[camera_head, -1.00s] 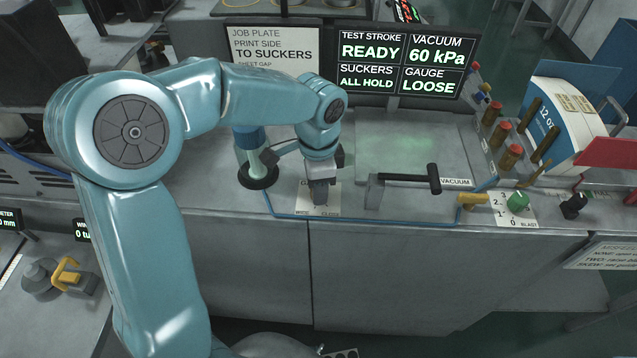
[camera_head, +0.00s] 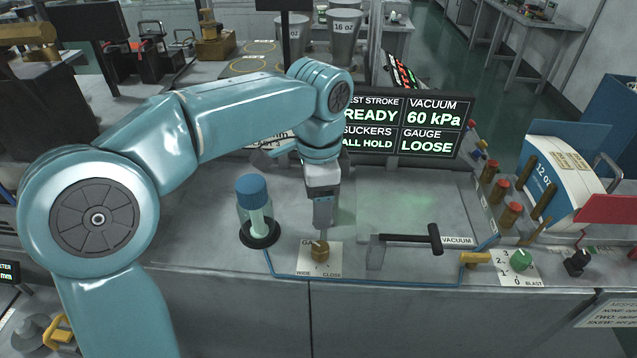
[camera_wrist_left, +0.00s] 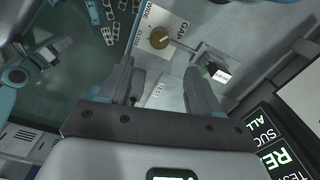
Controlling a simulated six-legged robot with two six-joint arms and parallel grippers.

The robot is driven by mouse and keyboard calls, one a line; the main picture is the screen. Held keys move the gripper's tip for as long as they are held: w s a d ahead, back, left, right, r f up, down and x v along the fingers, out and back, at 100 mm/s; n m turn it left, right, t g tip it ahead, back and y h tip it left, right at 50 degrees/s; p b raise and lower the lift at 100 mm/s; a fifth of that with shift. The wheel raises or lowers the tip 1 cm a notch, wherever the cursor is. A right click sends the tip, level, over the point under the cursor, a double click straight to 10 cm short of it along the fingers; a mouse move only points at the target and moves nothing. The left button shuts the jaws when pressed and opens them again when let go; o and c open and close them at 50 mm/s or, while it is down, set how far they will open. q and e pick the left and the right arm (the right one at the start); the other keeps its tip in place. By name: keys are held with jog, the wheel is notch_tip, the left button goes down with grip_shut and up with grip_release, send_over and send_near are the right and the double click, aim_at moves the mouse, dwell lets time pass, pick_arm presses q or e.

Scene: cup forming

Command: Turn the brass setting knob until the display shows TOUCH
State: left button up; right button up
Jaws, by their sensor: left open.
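The brass setting knob (camera_head: 320,251) stands on a white plate marked GAP, WIDE and CLOSE (camera_head: 304,266) at the bench's front edge. It also shows in the left wrist view (camera_wrist_left: 159,38), with a pale pointer, beyond the fingers. The display (camera_head: 410,125) reads READY, 60 kPa, ALL HOLD and GAUGE LOOSE. My left gripper (camera_head: 323,222) points down above and slightly behind the knob, apart from it. In the left wrist view its two fingers (camera_wrist_left: 160,88) are spread with nothing between them. My right gripper is in neither view.
A black-handled lever marked VACUUM (camera_head: 410,239) stands right of the knob. A blue-capped bottle (camera_head: 254,212) stands to its left. Blue tubing (camera_head: 400,285) runs along the front edge.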

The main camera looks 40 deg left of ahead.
pick_arm(q)
jog(key=shift+r, duration=1.85)
jog(key=shift+s, duration=0.1)
